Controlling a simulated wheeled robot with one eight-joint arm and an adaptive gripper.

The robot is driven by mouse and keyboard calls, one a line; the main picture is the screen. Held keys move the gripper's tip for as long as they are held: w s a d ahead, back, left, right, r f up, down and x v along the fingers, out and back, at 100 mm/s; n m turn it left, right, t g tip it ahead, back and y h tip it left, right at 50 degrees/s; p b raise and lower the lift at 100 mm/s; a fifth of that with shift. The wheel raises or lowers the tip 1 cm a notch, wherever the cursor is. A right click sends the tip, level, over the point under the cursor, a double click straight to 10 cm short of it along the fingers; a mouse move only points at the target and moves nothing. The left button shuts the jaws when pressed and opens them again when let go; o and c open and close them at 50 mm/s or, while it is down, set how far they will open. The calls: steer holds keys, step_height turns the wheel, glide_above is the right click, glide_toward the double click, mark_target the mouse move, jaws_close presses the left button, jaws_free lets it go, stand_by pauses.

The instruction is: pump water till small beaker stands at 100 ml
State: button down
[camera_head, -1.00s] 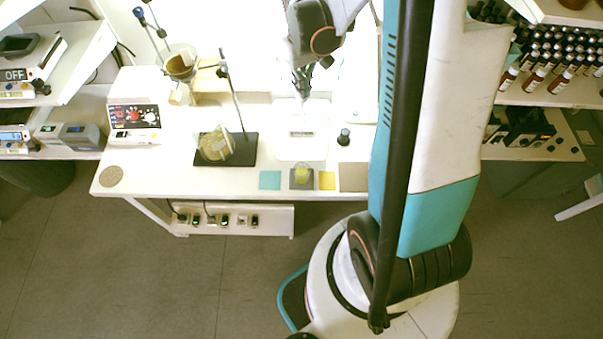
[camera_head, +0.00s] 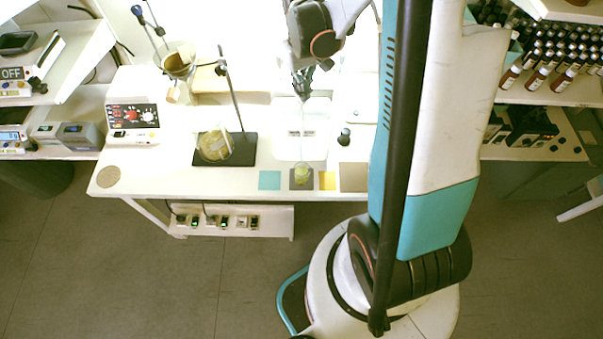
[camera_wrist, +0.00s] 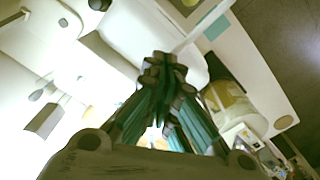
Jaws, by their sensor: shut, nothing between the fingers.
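My gripper (camera_head: 303,92) is shut and empty above the white device (camera_head: 288,148) in the middle of the bench. In the wrist view its fingers (camera_wrist: 165,75) meet at the centre. A small vessel with yellow-green content, probably the small beaker (camera_head: 301,172), stands on a dark grey mat (camera_head: 301,184) at the bench's front edge. Its level and marks are too small to read. A thin pale vertical line (camera_head: 302,125) runs between my gripper and the beaker; I cannot tell whether it is water or a rod.
A larger glass vessel with yellowish content (camera_head: 214,146) is on a black stand base (camera_head: 242,150) to the left. A control box (camera_head: 133,117) stands further left. A small dark item (camera_head: 344,136) is to the right. Coloured mats, including teal (camera_head: 269,180), line the front edge.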

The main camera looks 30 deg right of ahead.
stand_by(0.3)
steer(key=shift+r+p, duration=0.95)
steer(key=shift+r, duration=0.55)
steer(key=shift+f+b, duration=1.4)
steer(key=shift+f, duration=0.15)
steer(key=shift+r, duration=0.15)
steer(key=shift+r+p, duration=1.05)
steer(key=shift+r, duration=0.35)
step_height(320, 180, up, 6)
steer(key=p, duration=0.3)
steer(key=shift+p, duration=0.4)
